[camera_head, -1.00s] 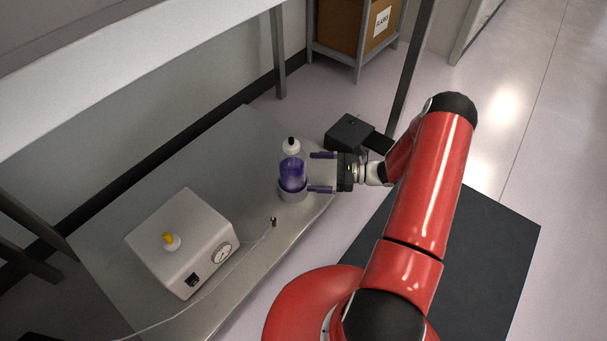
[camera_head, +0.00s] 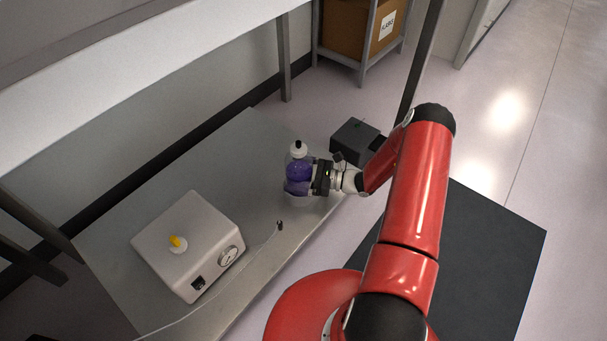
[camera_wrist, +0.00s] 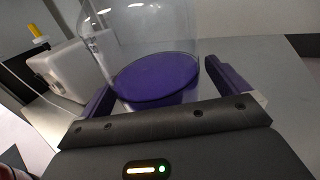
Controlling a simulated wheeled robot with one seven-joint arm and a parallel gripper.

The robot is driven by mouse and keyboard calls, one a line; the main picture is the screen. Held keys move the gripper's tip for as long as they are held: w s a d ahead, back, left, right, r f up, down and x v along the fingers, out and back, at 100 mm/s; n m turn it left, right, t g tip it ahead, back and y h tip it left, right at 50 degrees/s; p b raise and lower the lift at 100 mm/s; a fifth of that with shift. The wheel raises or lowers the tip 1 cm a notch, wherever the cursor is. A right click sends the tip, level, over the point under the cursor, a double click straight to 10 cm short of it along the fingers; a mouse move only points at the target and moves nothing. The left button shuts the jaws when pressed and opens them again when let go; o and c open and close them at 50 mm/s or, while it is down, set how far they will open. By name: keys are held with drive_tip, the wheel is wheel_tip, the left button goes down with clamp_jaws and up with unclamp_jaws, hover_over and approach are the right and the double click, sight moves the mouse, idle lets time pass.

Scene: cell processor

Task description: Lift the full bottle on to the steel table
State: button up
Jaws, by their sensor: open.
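The bottle (camera_head: 299,172) is clear with purple liquid, a white cap and a black top. It stands upright at the right part of the steel table (camera_head: 215,150). My gripper (camera_head: 303,178) is at the bottle from the right, with its fingers around the bottle's sides. In the wrist view the bottle (camera_wrist: 155,85) stands between the two purple fingers of my gripper (camera_wrist: 160,95), which are open. The purple liquid's surface shows through the clear wall. The holder under the bottle is mostly hidden.
A white box with a dial and yellow knob (camera_head: 188,245) stands left of the bottle, with a cable running along the table's front edge. A small black peg (camera_head: 280,225) is near that edge. A dark box (camera_head: 354,141) is behind my wrist. A white shelf (camera_head: 130,65) overhangs the back.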

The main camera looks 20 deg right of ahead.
drive_tip(key=shift+c, duration=0.3)
drive_tip(key=c, duration=1.4)
drive_tip(key=o, duration=0.8)
drive_tip(key=shift+c, duration=0.2)
drive_tip(key=shift+r, duration=0.15)
drive_tip(key=c, duration=0.8)
